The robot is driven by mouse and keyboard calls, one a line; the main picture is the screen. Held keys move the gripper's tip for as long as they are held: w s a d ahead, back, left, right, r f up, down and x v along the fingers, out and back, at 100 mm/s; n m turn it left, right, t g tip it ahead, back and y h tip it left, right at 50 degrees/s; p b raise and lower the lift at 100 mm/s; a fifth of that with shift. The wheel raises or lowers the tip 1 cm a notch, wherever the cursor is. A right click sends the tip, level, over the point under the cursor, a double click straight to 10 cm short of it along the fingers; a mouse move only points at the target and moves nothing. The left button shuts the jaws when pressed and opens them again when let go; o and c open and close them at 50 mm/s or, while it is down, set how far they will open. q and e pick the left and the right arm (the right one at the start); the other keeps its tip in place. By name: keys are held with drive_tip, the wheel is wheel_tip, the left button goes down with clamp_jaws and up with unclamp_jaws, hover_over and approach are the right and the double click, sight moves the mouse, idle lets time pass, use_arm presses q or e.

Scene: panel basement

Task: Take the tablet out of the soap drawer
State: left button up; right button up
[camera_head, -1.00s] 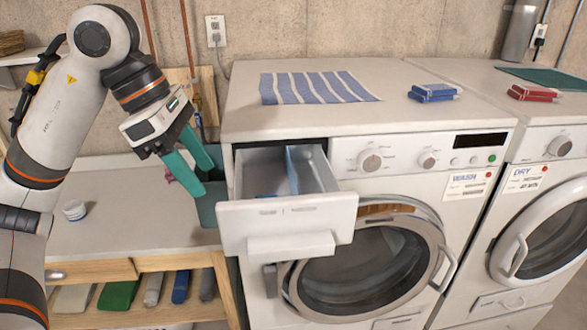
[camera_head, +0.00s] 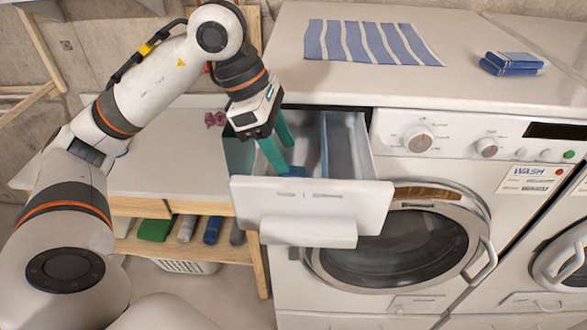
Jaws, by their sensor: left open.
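The soap drawer (camera_head: 310,205) of the washing machine is pulled out, with its white front facing me. A blue divider (camera_head: 325,145) stands inside it. A small blue piece (camera_head: 293,171), which looks like the tablet, lies low in the left compartment, just behind the drawer front and partly hidden by it. My left gripper (camera_head: 284,158) points down into that left compartment with its teal fingers open. One fingertip is close beside the blue piece; I cannot tell whether they touch. My right gripper is not in view.
The washer top (camera_head: 450,80) holds a striped blue cloth (camera_head: 370,42) and blue folded packs (camera_head: 512,63). The round washer door (camera_head: 405,245) is below the drawer. A bench (camera_head: 150,160) with a shelf stands to the left. The dryer (camera_head: 565,255) is at the right edge.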

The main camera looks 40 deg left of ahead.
sight(293, 170)
use_arm(q)
drive_tip(key=x, duration=0.2)
drive_tip(key=p+x, duration=0.1)
drive_tip(key=shift+s+d+f, duration=0.1)
drive_tip(key=shift+s+f, duration=0.05)
drive_tip(key=shift+s, duration=0.1)
drive_tip(key=shift+w+f, duration=0.1)
drive_tip(key=shift+f, duration=0.1)
drive_tip(key=shift+w+d+f, duration=0.1)
drive_tip(key=c, duration=1)
drive_tip(key=shift+c, duration=0.2)
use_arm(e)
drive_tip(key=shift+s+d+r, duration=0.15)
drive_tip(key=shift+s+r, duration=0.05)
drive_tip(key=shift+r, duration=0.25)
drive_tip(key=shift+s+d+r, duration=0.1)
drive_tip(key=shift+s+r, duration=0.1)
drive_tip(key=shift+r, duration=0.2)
